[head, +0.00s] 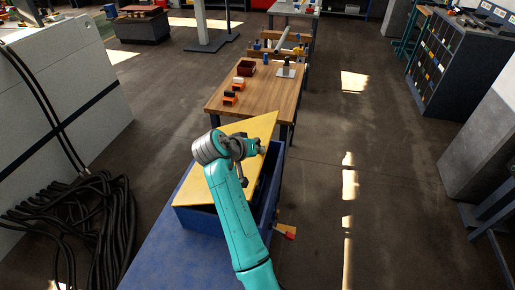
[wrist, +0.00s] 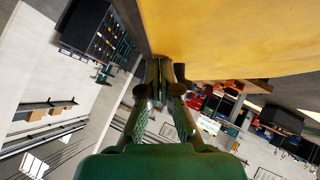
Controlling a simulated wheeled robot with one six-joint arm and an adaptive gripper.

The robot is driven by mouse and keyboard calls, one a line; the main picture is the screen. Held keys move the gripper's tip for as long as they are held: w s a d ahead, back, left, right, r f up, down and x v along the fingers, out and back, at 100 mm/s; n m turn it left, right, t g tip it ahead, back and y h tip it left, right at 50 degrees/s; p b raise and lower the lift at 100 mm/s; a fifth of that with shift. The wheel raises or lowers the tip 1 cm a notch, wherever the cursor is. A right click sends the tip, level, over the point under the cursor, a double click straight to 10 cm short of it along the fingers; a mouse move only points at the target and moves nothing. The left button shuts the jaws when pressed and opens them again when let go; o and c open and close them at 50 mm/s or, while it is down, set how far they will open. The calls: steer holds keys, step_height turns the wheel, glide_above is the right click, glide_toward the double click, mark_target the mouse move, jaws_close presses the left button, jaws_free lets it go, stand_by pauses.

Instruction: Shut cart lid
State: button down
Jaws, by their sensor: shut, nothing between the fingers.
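The cart lid (head: 245,162) is a yellow panel, tilted over the open top of the blue cart (head: 196,219). A dark gap shows between the lid's right side and the cart's rim. My gripper (head: 262,150) is at the lid's right edge, near its far corner. In the wrist view the lid (wrist: 235,38) fills the top right, and my gripper (wrist: 159,84) is shut and empty just below the lid's edge. I cannot tell whether the fingers touch the lid. My arm hides part of the lid and the cart's near side.
A wooden workbench (head: 262,96) with small orange blocks (head: 230,98) and a dark red bin (head: 246,68) stands behind the cart. Black cables (head: 80,225) lie at left. A red-tipped item (head: 286,231) sticks out at the cart's right. The floor to the right is clear.

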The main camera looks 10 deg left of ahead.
steer(key=d+f+y, duration=0.1)
steer(key=f, duration=0.2)
steer(key=d+f+m+y, duration=0.1)
steer(key=d+f, duration=0.1)
steer(key=f, duration=0.2)
steer(key=d+f+y, duration=0.1)
steer(key=f, duration=0.3)
steer(key=shift+s+d+f+m, duration=0.1)
steer(key=shift+s+d+m, duration=0.05)
steer(key=shift+d+m, duration=0.2)
